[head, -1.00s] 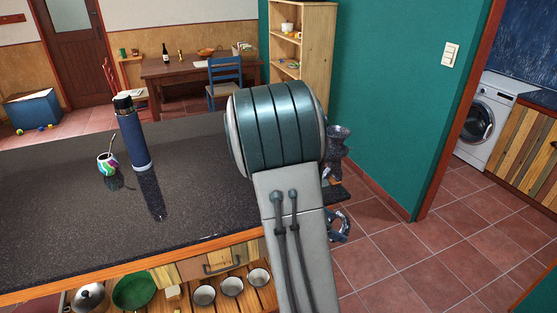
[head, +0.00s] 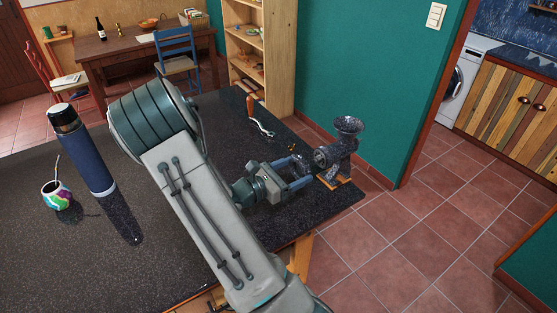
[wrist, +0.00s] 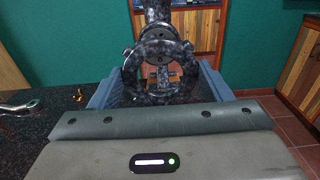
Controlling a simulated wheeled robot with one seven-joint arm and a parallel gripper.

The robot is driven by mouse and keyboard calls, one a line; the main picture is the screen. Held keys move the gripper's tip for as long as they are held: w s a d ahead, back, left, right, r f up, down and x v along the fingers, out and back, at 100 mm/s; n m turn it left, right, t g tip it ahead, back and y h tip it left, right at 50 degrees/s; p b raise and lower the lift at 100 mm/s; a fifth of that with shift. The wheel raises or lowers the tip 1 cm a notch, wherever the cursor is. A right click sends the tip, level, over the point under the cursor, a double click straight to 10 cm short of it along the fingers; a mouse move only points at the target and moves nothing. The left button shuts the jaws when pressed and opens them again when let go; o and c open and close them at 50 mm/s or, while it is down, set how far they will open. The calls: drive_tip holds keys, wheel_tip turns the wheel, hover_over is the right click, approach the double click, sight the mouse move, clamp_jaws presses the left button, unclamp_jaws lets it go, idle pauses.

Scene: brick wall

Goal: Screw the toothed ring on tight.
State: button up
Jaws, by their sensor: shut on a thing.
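A dark speckled meat grinder (head: 345,145) stands upright at the counter's right end, its round mouth facing my gripper. My gripper (head: 298,170) is shut on the toothed ring (head: 299,184), a dark speckled open ring, and holds it just in front of the mouth. In the wrist view the ring (wrist: 132,88) sits between my blue fingers, its opening facing me. The grinder (wrist: 158,14) rises behind and above it there. The ring and the mouth overlap in this view; I cannot tell whether they touch.
A crank with a wooden grip (head: 252,108) lies on the dark counter (head: 170,262) beyond my gripper. A small brass piece (wrist: 79,94) lies near it. A blue flask (head: 88,160) and a colourful cup (head: 56,196) stand at the left. Tiled floor lies beyond the right edge.

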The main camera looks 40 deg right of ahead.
sight(316, 161)
drive_tip(key=shift+d, duration=0.65)
drive_tip(key=shift+s+d+b, duration=0.15)
drive_tip(key=shift+d+b, duration=0.25)
drive_tip(key=shift+d, duration=1.1)
drive_tip(key=shift+d+r, duration=0.1)
drive_tip(key=shift+d, duration=0.05)
drive_tip(key=shift+s+d, duration=0.1)
drive_tip(key=shift+d, duration=0.25)
drive_tip(key=shift+d, duration=0.1)
drive_tip(key=shift+d, duration=0.3)
drive_tip(key=shift+d, duration=0.55)
idle(1.2)
